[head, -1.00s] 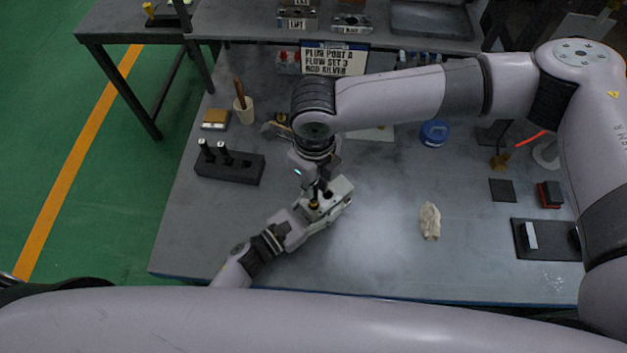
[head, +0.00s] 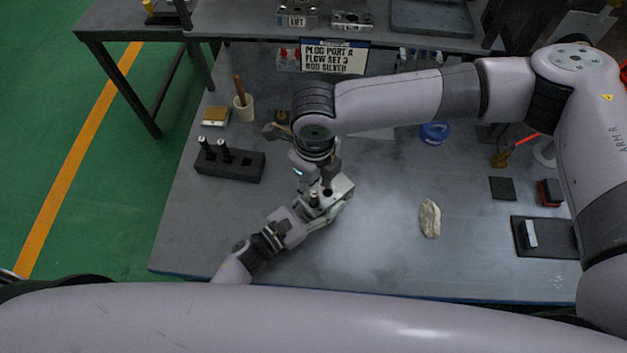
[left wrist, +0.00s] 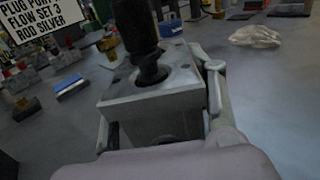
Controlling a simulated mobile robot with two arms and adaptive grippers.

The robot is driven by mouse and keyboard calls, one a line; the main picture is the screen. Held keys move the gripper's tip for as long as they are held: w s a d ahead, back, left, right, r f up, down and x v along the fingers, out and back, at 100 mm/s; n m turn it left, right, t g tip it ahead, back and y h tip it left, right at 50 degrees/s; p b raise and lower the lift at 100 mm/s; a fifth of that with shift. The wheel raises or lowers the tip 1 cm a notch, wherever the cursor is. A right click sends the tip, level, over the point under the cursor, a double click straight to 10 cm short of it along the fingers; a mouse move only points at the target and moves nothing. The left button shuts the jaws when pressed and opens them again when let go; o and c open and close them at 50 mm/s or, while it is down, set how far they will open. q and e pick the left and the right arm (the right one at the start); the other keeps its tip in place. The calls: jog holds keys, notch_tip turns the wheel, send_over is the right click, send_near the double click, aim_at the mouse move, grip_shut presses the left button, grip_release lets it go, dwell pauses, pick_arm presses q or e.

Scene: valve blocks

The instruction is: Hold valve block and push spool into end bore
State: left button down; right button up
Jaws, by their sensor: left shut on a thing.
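The grey metal valve block (head: 341,188) is held above or on the near left part of the table by my left gripper (head: 318,215); I cannot tell whether it touches the table. In the left wrist view, the gripper's fingers (left wrist: 160,122) clasp the block (left wrist: 150,98) from both sides. A dark stepped spool (left wrist: 150,68) stands upright in the block's top bore, its upper part sticking out. In the head view the spool (head: 314,199) shows beside a dark hole. My right gripper (head: 319,184) is close above the spool; its finger opening is unclear.
A cup (head: 243,108), a sign (head: 334,58), a blue tape roll (head: 434,132), a crumpled cloth (head: 430,219) and a dark tray (head: 546,240) lie around. The table between block and cloth is clear.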

notch_tip(320, 180, up, 13)
jog(key=shift+r, duration=0.15)
dwell(0.6)
pick_arm(q)
jog(key=c, duration=0.6)
grip_release()
jog(key=shift+c, duration=0.2)
pick_arm(e)
jog(key=shift+d, duration=0.1)
